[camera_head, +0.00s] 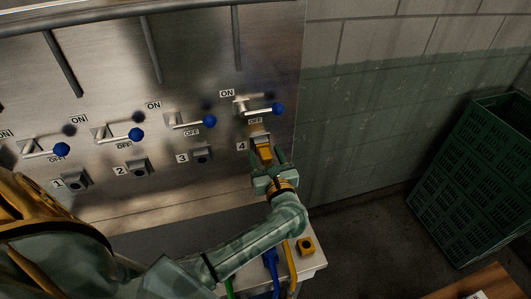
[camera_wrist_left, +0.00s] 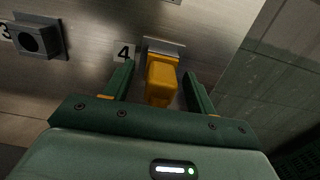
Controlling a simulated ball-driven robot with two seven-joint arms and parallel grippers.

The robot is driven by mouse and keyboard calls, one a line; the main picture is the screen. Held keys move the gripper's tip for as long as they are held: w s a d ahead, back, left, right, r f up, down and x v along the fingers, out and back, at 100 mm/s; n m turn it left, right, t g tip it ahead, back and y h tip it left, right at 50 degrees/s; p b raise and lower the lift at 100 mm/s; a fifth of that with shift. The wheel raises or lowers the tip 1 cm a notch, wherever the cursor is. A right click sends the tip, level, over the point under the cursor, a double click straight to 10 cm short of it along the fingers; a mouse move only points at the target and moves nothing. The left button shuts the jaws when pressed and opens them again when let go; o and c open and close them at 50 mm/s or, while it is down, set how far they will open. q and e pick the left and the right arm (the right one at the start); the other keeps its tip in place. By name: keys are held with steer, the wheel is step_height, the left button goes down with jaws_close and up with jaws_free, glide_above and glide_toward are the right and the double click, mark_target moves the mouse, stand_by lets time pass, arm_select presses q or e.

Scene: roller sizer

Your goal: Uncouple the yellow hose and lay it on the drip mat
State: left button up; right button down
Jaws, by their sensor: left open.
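The yellow hose's coupler (camera_head: 264,154) sits in socket 4, the rightmost socket on the steel panel. In the left wrist view the coupler (camera_wrist_left: 161,80) stands out from its grey socket plate (camera_wrist_left: 164,46). My left gripper (camera_head: 267,161) is open, with one finger on each side of the coupler. In the wrist view the left gripper (camera_wrist_left: 160,88) shows a gap between each finger and the coupler. A yellow hose length (camera_head: 291,264) hangs over the white ledge below, partly hidden by my arm. I cannot make out a drip mat. My right gripper is not in view.
Sockets 1 (camera_head: 74,181), 2 (camera_head: 137,167) and 3 (camera_head: 201,154) are empty. Blue-knobbed valve levers sit above the sockets, with lever 4 (camera_head: 264,108) closest overhead. Green crates (camera_head: 470,180) stand right.

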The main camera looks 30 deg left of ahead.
mark_target(268, 162)
arm_select(q)
jaws_close()
steer(key=shift+s+d, duration=0.1)
steer(key=shift+v, duration=2.85)
